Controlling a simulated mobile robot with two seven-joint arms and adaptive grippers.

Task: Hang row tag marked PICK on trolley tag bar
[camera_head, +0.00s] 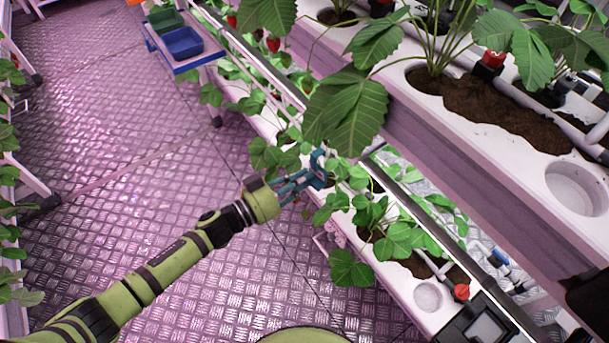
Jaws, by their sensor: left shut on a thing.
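My left arm comes in from the lower left, and its teal left gripper (318,172) is at mid-picture, beside the strawberry leaves of the lower rack. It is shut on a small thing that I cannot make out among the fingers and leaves. No PICK lettering is readable. A trolley (207,61) with a blue rim stands at the top left, well apart from the gripper. I cannot make out its tag bar. My right gripper is not in view.
The trolley carries a blue tray (183,43) and a green tray (166,21). A white upper planter (455,145) overhangs at the right, and a lower planter (405,290) runs beneath it. The metal floor (130,130) between the racks is clear.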

